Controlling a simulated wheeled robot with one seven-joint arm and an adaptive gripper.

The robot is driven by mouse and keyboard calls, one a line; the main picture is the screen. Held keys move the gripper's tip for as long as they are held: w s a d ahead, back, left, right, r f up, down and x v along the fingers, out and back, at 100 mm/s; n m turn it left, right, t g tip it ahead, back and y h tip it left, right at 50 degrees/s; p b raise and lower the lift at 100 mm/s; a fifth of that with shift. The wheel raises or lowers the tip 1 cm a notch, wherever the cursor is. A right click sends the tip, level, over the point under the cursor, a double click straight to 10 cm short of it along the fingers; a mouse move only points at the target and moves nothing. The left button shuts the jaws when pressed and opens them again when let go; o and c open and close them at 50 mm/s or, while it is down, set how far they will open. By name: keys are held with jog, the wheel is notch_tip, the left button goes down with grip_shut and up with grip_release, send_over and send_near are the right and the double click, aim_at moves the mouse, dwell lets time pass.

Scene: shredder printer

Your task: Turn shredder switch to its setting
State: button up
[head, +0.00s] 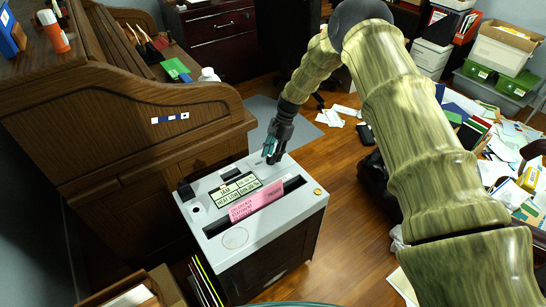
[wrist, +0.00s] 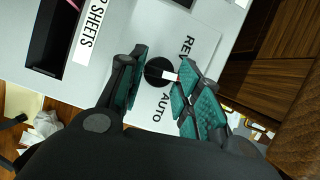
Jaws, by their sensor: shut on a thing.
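The shredder (head: 283,222) stands beside the wooden desk, with a light grey top and a dark body. Its switch (wrist: 158,71) is a round black knob with a white pointer mark, seen in the wrist view. Labels reading REV and AUTO are printed beside it. The white mark points toward the right finger, between the two labels. My gripper (head: 272,152) is over the far right part of the shredder top. In the wrist view its teal-padded fingers (wrist: 163,75) are on either side of the knob, shut on it. In the head view the gripper hides the switch.
A pink sheet (head: 256,201) stands in the shredder slot, next to a label panel (head: 236,188). The roll-top desk (head: 120,130) rises close on the left. Papers and a black object lie on the wooden floor at right, with a cluttered paper pile (head: 500,150) beyond.

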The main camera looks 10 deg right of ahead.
jog(key=n+b, duration=0.1)
jog(key=n, duration=0.1)
jog(key=n+g+h+b, duration=0.1)
jog(key=n, duration=0.2)
jog(key=shift+w+a+f+n+h, duration=0.1)
jog(key=shift+w+a+n+h, duration=0.1)
jog(key=shift+n+h, duration=0.1)
jog(key=n+h, duration=0.1)
jog(key=n, duration=0.1)
jog(key=n+g+b, duration=0.1)
jog(key=n, duration=0.1)
jog(key=shift+a+n+h, duration=0.1)
jog(key=shift+n+h, duration=0.3)
jog(key=o, duration=1)
jog(key=v, duration=1.2)
jog(key=shift+w, duration=0.15)
